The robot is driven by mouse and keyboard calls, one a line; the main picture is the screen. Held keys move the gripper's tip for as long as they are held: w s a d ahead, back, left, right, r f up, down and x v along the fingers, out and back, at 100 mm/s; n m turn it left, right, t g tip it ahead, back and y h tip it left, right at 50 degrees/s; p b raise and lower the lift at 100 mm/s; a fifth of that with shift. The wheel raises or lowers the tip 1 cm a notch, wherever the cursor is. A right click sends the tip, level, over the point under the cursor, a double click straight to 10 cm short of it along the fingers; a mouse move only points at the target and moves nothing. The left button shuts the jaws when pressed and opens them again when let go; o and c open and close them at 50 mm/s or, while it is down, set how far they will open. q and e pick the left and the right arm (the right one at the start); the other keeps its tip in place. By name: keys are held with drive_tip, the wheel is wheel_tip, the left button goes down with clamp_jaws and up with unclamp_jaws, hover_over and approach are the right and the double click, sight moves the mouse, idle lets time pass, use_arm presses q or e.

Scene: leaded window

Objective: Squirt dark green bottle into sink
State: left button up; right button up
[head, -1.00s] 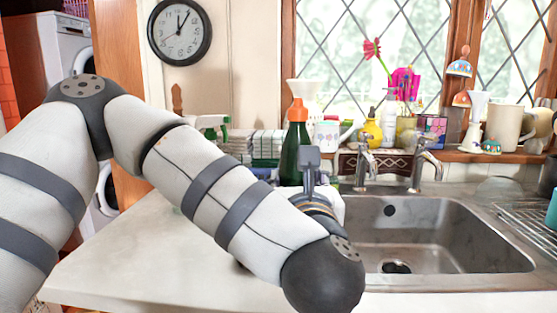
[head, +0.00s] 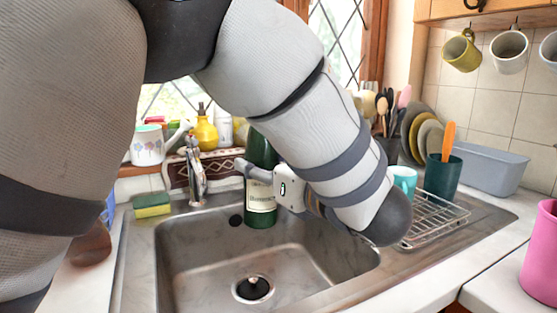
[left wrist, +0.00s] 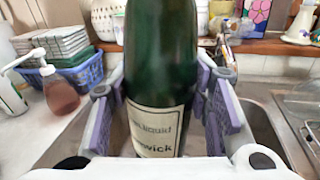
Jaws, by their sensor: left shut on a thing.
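The dark green bottle (head: 261,203) with a cream label is upright at the back of the steel sink (head: 200,262), in front of the window sill in the head view. Its top is hidden behind my arm. My left gripper (head: 258,176) is shut on the bottle's body. In the left wrist view the bottle (left wrist: 160,60) stands between the two purple-padded fingers, its label facing the camera and its top cut off by the frame. Whether its base touches the sink is not clear. My right gripper is not in view.
A tap (head: 195,172) and a yellow-green sponge (head: 152,205) are left of the bottle. A wire dish rack (head: 435,217) with a teal cup is right of the sink. A pink cup (head: 541,255) stands at the right edge. The basin front is clear.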

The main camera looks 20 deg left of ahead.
sight(248, 209)
use_arm(q)
drive_tip(key=s+f+m, duration=0.1)
drive_tip(key=f, duration=0.1)
drive_tip(key=s+f+m, duration=0.1)
drive_tip(key=s+f, duration=0.1)
drive_tip(key=s+f+m+g+h, duration=0.1)
drive_tip(key=f, duration=0.1)
drive_tip(key=shift+s+a+f, duration=0.15)
drive_tip(key=shift+a+f, duration=0.05)
drive_tip(key=shift+a, duration=0.05)
drive_tip(key=s+a+f+m+g, duration=0.1)
drive_tip(key=s+f+m+g, duration=0.55)
drive_tip(key=f+m, duration=0.3)
drive_tip(key=shift+w+d+r+m+g, duration=0.1)
drive_tip(key=shift+r+m+g, duration=0.2)
drive_tip(key=shift+r+m, duration=0.55)
drive_tip(key=shift+w+a+r+m+g, duration=0.15)
drive_tip(key=shift+r+m+g, duration=0.3)
drive_tip(key=shift+r, duration=0.6)
drive_tip(key=shift+w+d+r+m+g, duration=0.1)
drive_tip(key=shift+d+r+m+g, duration=0.1)
drive_tip(key=shift+r+m, duration=0.65)
drive_tip(key=shift+r, duration=0.1)
